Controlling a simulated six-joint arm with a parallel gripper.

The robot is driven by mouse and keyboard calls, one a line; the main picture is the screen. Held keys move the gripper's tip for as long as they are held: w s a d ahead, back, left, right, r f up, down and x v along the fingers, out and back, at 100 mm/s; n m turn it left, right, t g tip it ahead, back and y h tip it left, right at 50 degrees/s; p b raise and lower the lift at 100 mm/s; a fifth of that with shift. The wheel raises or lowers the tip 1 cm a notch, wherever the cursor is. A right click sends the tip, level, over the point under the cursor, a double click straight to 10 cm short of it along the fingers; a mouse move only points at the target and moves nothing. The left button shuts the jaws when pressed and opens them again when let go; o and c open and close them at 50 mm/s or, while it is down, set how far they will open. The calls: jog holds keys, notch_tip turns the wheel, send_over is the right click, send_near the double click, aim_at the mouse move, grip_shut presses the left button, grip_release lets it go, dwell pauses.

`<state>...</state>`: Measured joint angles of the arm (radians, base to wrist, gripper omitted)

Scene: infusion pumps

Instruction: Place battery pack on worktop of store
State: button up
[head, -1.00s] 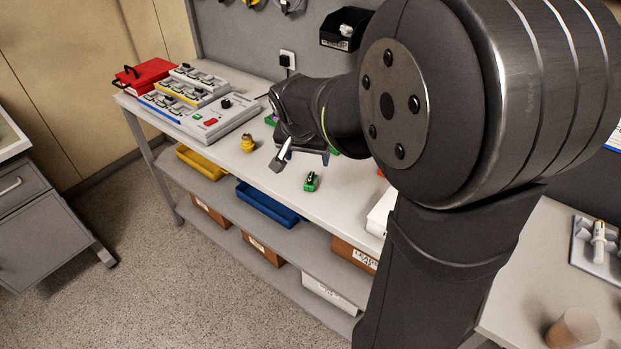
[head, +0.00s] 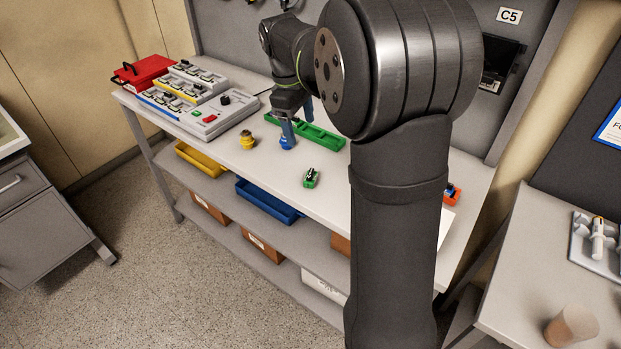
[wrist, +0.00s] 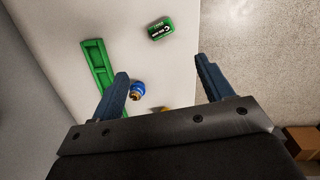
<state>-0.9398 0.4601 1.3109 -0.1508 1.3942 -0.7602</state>
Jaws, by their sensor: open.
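A small green-and-black block with white lettering, which looks like a battery pack (head: 311,178), lies on the pale worktop (head: 345,208). In the wrist view this block (wrist: 160,29) lies beyond my fingertips, near the worktop's edge. My gripper (head: 297,124) is open with nothing between its blue fingers; the wrist view shows both fingers (wrist: 161,66) spread. It is over the worktop, behind and left of the block in the head view, by the long green tray (head: 325,138). A small blue-topped piece (wrist: 137,90) stands beside the left finger in the wrist view.
A yellow piece (head: 247,141) stands left of my gripper. A grey console (head: 208,118), stepped racks and a red case (head: 143,74) fill the left end. An orange item (head: 452,193) lies at the right. Bare worktop surrounds the green block.

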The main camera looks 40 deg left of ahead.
jog(key=n, duration=0.3)
send_over(311, 173)
jog(key=shift+g, duration=0.3)
jog(key=f, duration=0.7)
jog(key=a+f, duration=0.1)
jog(key=f, duration=0.3)
jog(key=shift+s, duration=0.4)
jog(key=shift+w+d+f, duration=0.15)
jog(key=shift+f, duration=0.75)
jog(key=shift+w+d+f, duration=0.1)
jog(key=shift+w+f, duration=0.05)
jog(key=shift+f, duration=0.7)
jog(key=shift+w+d+f, duration=0.15)
jog(key=shift+f, duration=0.75)
jog(key=c, duration=1.2)
jog(key=shift+r, duration=0.1)
